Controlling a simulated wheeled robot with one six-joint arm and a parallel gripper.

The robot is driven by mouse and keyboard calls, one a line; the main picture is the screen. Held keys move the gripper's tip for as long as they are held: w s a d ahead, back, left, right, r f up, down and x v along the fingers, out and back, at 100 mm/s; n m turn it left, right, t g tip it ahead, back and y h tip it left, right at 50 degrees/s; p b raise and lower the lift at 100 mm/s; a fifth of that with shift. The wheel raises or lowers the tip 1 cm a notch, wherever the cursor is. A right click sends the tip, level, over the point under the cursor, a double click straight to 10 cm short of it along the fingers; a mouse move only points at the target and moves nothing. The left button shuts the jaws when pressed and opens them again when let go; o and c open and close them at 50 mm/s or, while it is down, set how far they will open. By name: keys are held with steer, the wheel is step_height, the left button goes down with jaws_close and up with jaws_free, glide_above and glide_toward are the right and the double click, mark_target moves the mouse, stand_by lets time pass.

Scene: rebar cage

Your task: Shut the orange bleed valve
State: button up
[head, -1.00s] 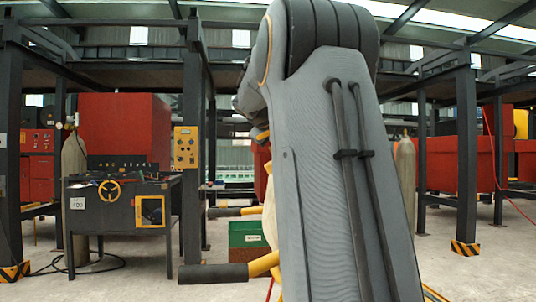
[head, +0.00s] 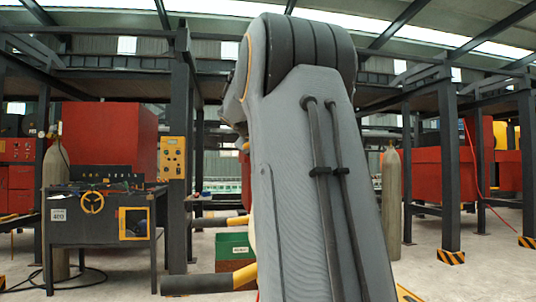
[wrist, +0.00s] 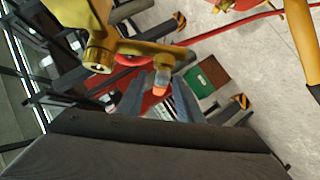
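In the wrist view, a brass-yellow fitting (wrist: 98,55) with a branch to the right fills the upper left. A small grey stub with an orange end (wrist: 160,90), which looks like the orange bleed valve, hangs from that branch. A red part (wrist: 130,61) sits beside it. My gripper (wrist: 160,80) is open, its two grey fingers appearing either side of the orange end. I cannot tell whether they touch it or are level with it in depth. In the head view, my arm hides the gripper and the valve.
A red hose (wrist: 235,32) and a yellow bar (wrist: 301,40) lie at the wrist view's right. In the head view, a dark workbench (head: 100,230) stands left, a green box (head: 233,247) in the middle, and a gas cylinder (head: 391,200) right of my arm. Bare floor shows at right.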

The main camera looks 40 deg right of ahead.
steer(key=v, duration=0.8)
steer(key=shift+d, duration=0.1)
stand_by(0.4)
